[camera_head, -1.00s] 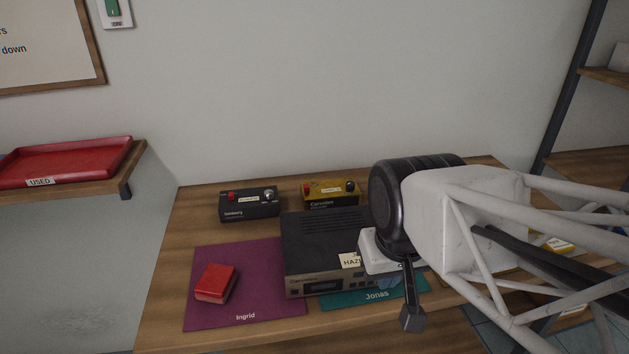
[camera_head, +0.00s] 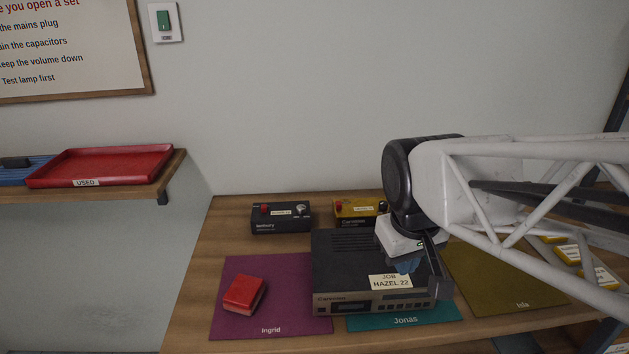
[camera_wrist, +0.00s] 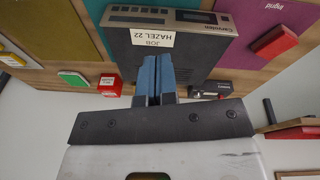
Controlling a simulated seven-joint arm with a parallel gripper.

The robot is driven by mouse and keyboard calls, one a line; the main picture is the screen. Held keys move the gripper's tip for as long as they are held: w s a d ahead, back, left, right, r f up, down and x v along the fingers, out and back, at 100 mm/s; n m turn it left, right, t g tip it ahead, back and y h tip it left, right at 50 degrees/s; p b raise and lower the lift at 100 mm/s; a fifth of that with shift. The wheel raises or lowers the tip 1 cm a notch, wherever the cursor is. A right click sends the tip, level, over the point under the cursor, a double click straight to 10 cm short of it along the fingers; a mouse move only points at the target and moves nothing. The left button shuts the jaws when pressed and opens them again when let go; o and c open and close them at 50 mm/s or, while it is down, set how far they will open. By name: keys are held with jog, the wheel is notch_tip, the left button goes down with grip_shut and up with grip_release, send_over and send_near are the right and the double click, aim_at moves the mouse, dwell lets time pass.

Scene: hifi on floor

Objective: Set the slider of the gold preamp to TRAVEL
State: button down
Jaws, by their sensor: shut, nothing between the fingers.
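The gold preamp (camera_head: 357,210) stands at the back of the bench in the head view. It has a red part at its left and a pale label on top; my arm partly covers its right end. Its slider and markings are too small to read. I cannot make the preamp out in the wrist view. My gripper (camera_head: 405,265) is over the right part of the large dark hi-fi unit (camera_head: 345,255), in front of the preamp. In the wrist view my gripper (camera_wrist: 155,75) shows its two blue fingers shut together and empty.
A black preamp (camera_head: 280,217) stands left of the gold one. The hi-fi unit bears a "JOB HAZEL 22" label (camera_head: 390,282). A red box (camera_head: 244,293) lies on the purple Ingrid mat (camera_head: 290,310). The teal Jonas mat (camera_head: 420,317) and olive Isla mat (camera_head: 500,280) lie along the front.

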jog(key=w+a+f+n+h, duration=0.1)
jog(key=w+a+n, duration=0.4)
jog(key=w, duration=0.8)
jog(key=w+a+f+n+g+h, duration=0.1)
jog(key=w+a+n, duration=0.3)
jog(key=w, duration=0.9)
jog(key=w+a+f+n+g+h, duration=0.1)
jog(key=w+a+n, duration=0.4)
jog(key=w, duration=0.8)
jog(key=shift+w+a+f+n+h, duration=0.15)
jog(key=shift+a+f+n+h, duration=0.35)
jog(key=shift+n, duration=0.3)
jog(key=shift+d, duration=0.15)
jog(key=shift+d+f, duration=0.1)
jog(key=shift+f, duration=0.1)
send_near(334, 209)
jog(key=f, duration=0.1)
jog(key=a+f, duration=0.1)
jog(key=f, duration=0.1)
jog(key=a+f, duration=0.1)
jog(key=shift+s+f, duration=0.15)
jog(key=shift+s, duration=0.05)
jog(key=shift+d+f, duration=0.25)
jog(key=shift+d, duration=1.9)
